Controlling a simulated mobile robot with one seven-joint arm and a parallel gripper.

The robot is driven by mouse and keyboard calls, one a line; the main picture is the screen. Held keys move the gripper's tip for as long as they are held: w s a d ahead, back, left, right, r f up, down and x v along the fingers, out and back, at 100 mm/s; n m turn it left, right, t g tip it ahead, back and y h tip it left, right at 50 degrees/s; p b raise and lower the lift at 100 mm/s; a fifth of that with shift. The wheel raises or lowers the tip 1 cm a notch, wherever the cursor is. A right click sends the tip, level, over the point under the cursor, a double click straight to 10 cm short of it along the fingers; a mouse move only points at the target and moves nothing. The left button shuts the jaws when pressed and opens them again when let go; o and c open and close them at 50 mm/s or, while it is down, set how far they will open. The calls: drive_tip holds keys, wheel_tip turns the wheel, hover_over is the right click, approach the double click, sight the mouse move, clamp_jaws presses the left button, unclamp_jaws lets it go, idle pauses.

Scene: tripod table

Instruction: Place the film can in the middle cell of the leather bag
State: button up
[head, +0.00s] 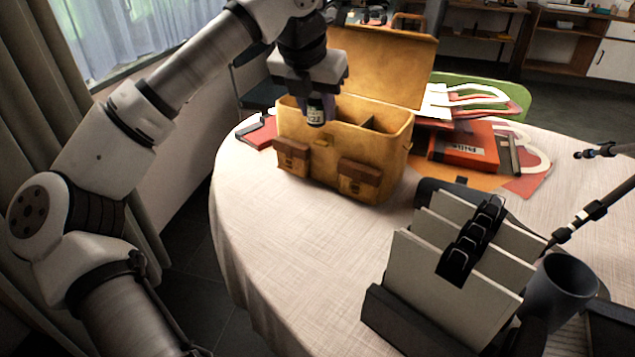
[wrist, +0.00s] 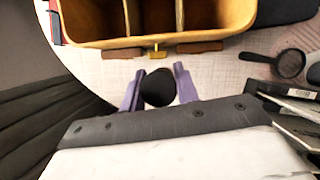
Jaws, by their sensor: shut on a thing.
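The film can (head: 316,114) is a small dark cylinder with a pale label, held upright. My gripper (head: 319,97) is shut on it, with one finger on each side. In the wrist view the can's black lid (wrist: 157,88) shows between the purple fingers (wrist: 158,80). The tan leather bag (head: 327,160) stands open on the table, its flap raised at the back. In the head view the can overlaps the bag's front rim. In the wrist view it lies outside the bag's front wall (wrist: 105,43), roughly in line with the middle cell (wrist: 157,18). Two dividers separate the cells.
A file holder (head: 433,277) with pale folders and a dark cup (head: 558,290) stand at the front right. An orange-red box (head: 463,147) and papers lie right of the bag. The tablecloth (head: 285,235) before the bag is clear.

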sight(320, 197)
wheel_tip(320, 197, down, 18)
drive_tip(key=shift+r+b, duration=0.1)
drive_tip(key=shift+b, duration=0.6)
drive_tip(key=shift+f, duration=0.2)
drive_tip(key=o, duration=1)
drive_tip(key=shift+c, duration=0.2)
drive_tip(key=shift+s+r, duration=0.1)
drive_tip(key=shift+r, duration=0.35)
drive_tip(key=v, duration=1.1)
drive_tip(key=shift+r+p, duration=0.2)
drive_tip(key=shift+p, duration=0.15)
